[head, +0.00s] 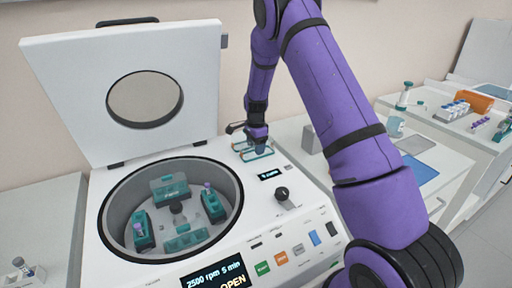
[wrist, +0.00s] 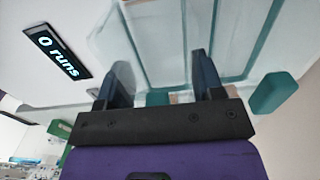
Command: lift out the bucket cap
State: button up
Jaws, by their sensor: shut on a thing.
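The bucket cap (wrist: 170,45) looks clear with teal edges. In the head view the cap (head: 262,155) is at the back right of the centrifuge's white top, beside the open bowl. My gripper (head: 256,143) is over it, pointing down; in the wrist view my gripper (wrist: 163,85) has the cap between its two dark fingers and is shut on it. Whether the cap touches the top beneath cannot be told.
The centrifuge lid (head: 70,70) stands open behind the bowl. A small "0 runs" display (head: 268,174) and a black knob (head: 282,193) are near the gripper. A side bench at right holds an orange rack (head: 475,99), tubes and a blue mat (head: 420,171).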

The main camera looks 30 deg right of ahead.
jog(key=shift+r, duration=0.4)
jog(key=shift+s+a+r, duration=0.1)
jog(key=shift+s+r, duration=0.15)
jog(key=shift+r, duration=0.35)
jog(key=shift+s+r, duration=0.2)
jog(key=shift+r, duration=0.35)
jog(key=s+a, duration=0.1)
jog(key=s, duration=0.4)
jog(key=s+a+r, duration=0.1)
jog(key=s, duration=0.9)
jog(key=shift+a+r, duration=0.2)
jog(key=shift+a, duration=0.2)
jog(key=shift+w+r, duration=0.1)
jog(key=shift+r, duration=2.4)
